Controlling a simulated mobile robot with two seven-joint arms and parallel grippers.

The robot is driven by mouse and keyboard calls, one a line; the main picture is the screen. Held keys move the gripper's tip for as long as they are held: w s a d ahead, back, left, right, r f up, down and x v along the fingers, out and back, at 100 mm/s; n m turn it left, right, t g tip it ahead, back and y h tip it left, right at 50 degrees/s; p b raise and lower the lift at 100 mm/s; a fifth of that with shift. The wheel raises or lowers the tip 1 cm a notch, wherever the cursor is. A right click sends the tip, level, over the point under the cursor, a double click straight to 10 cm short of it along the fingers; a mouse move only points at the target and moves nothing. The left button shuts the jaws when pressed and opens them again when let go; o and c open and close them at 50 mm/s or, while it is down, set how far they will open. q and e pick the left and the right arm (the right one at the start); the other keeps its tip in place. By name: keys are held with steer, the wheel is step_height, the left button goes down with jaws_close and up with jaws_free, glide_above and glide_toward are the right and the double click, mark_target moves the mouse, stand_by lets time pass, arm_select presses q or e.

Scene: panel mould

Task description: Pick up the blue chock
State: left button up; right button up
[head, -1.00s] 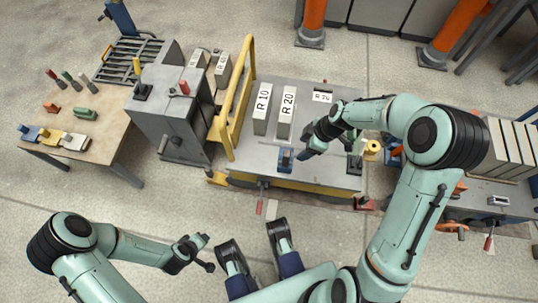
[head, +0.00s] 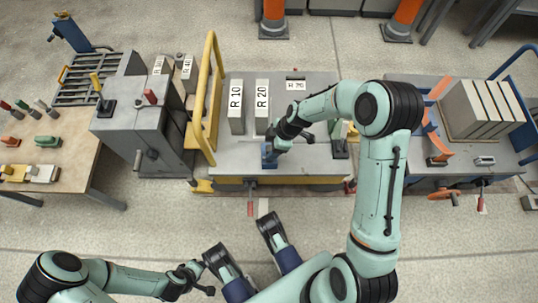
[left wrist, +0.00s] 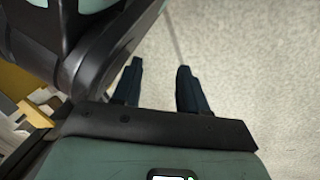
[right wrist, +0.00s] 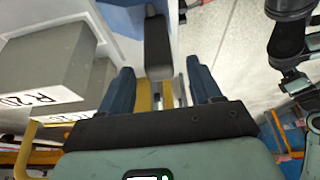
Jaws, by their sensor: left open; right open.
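A blue block with a dark upright part (head: 269,157) stands at the front edge of the grey table; I cannot tell whether it is the chock or a clamp. My right gripper (head: 280,138) is just above and behind it. In the right wrist view the gripper (right wrist: 160,82) is open, with a dark bar (right wrist: 157,45) beyond its fingertips and a blue surface (right wrist: 125,18) beside that. My left gripper (head: 203,279) is open and empty over the floor, as the left wrist view (left wrist: 158,85) also shows. No certain blue chock shows on the wooden table (head: 80,160).
Grey blocks R 10 (head: 236,108) and R 20 (head: 262,108) stand left of my right gripper. A yellow rail (head: 207,95) edges the grey table (head: 230,158). A grey machine (head: 140,125) stands farther left. A bench with grey slabs (head: 482,110) is at right.

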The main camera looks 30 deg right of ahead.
steer(key=b+x, duration=0.1)
steer(key=x, duration=0.2)
steer(key=shift+a+f, duration=0.1)
steer(key=shift+f, duration=0.2)
steer(key=shift+r, duration=0.1)
jaws_close()
arm_select(q)
steer(key=shift+s+a+f+g, duration=0.1)
steer(key=shift+s+f+g, duration=0.1)
steer(key=shift+s+f, duration=0.35)
steer(key=shift+s+a+f+g, duration=0.1)
steer(key=shift+s+f+g, duration=0.15)
steer(key=shift+s, duration=0.35)
